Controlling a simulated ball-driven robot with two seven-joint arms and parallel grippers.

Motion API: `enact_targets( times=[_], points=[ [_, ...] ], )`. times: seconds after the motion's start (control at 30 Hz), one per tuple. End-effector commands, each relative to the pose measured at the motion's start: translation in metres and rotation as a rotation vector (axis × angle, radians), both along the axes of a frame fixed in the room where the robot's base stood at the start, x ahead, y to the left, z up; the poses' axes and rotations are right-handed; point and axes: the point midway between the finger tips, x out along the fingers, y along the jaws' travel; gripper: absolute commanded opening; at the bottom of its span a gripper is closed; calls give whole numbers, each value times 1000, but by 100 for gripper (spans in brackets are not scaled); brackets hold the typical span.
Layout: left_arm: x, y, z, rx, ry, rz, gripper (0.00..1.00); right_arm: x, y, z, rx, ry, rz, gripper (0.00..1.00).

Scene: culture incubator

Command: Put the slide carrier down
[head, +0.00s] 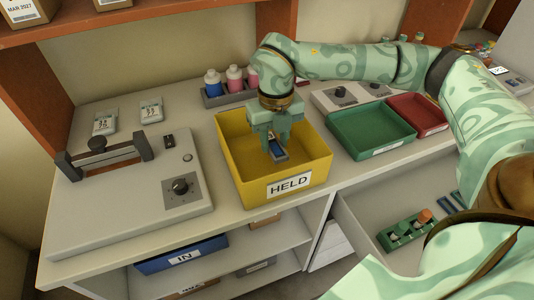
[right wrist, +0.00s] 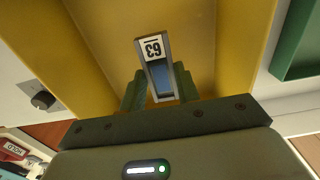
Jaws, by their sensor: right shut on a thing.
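My right gripper (head: 276,142) reaches down into the yellow bin (head: 290,188) labelled HELD. It is shut on the slide carrier (head: 278,152), a small grey and blue piece. In the right wrist view the carrier (right wrist: 158,70) shows a white label reading 63, upside down, between the two green fingers (right wrist: 160,88). The yellow bin's floor and walls (right wrist: 100,50) surround it there. I cannot tell whether the carrier touches the bin floor. My left gripper is not in view.
A grey device with a knob and handle (head: 130,195) stands left of the bin. A green tray (head: 370,132) and a red tray (head: 416,112) lie to the right. Bottles in a rack (head: 232,90) stand behind. An open drawer below right holds a green rack (head: 405,232).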

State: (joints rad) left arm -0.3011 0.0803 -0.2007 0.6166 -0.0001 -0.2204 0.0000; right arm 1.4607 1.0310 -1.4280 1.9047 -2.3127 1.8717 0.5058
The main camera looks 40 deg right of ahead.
Motion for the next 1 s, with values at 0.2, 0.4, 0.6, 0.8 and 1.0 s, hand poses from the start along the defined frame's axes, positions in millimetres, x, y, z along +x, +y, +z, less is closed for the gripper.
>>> enact_targets(
  times=[0.2,0.4,0.6,0.8,1.0],
  points=[
    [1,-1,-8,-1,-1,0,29,10,7,-17,0,1,1,10],
    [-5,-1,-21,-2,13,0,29,10,7,-48,-1,1,1,10],
    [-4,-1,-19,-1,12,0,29,10,7,-45,0,-2,0,10],
    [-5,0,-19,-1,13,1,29,10,7,-47,0,-1,0,51],
    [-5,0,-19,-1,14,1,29,10,7,-47,0,-1,1,54]
  ],
)
